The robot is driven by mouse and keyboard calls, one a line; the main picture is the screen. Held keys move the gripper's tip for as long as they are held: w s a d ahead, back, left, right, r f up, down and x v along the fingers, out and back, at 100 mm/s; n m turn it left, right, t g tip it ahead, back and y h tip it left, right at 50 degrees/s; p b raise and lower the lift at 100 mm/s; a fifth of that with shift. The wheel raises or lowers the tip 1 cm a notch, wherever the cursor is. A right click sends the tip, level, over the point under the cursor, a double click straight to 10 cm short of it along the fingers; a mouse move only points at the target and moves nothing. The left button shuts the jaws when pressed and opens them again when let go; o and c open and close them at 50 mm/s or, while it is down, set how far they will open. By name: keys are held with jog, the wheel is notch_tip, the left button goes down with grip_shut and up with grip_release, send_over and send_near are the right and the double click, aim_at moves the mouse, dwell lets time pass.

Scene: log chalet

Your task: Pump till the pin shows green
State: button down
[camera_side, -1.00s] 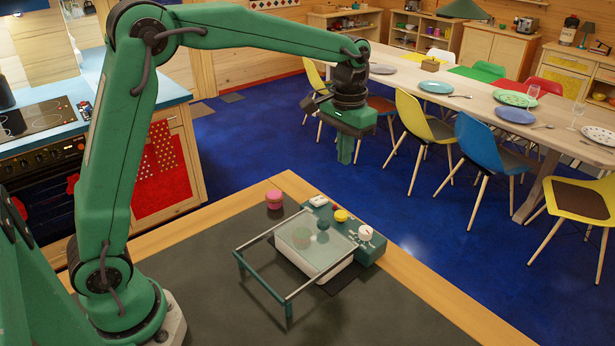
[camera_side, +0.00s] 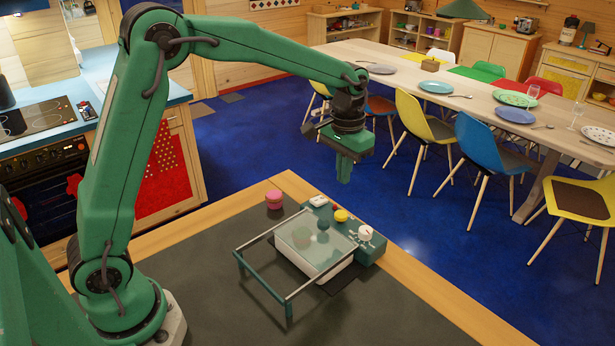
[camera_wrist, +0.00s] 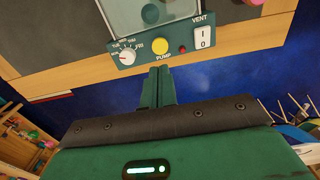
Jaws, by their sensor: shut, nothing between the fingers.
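A teal pump unit (camera_side: 372,251) sits on the table at the back edge of a clear-lidded white container (camera_side: 336,277). The wrist view shows its yellow PUMP button (camera_wrist: 154,44), a small red round pin or lamp (camera_wrist: 182,49) beside it, a white VENT rocker switch (camera_wrist: 203,38) and a white dial (camera_wrist: 127,56). I see no green on the small red spot. The button (camera_side: 341,215) also shows in the side view. My gripper (camera_side: 344,181) is shut and empty, pointing down above and beyond the unit, apart from it.
A metal-railed frame (camera_side: 262,287) stands around the container. The wooden table edge (camera_side: 430,285) runs close behind the unit, with blue floor beyond. Chairs and a dining table (camera_side: 400,85) are farther back.

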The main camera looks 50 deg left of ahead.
aim_at(341, 214)
notch_tip(341, 214, down, 9)
jog(key=shift+f, duration=0.1)
dwell(0.4)
jog(key=shift+f, duration=1)
notch_tip(341, 214, up, 14)
jog(key=shift+r, duration=0.25)
dwell(0.4)
dwell(0.7)
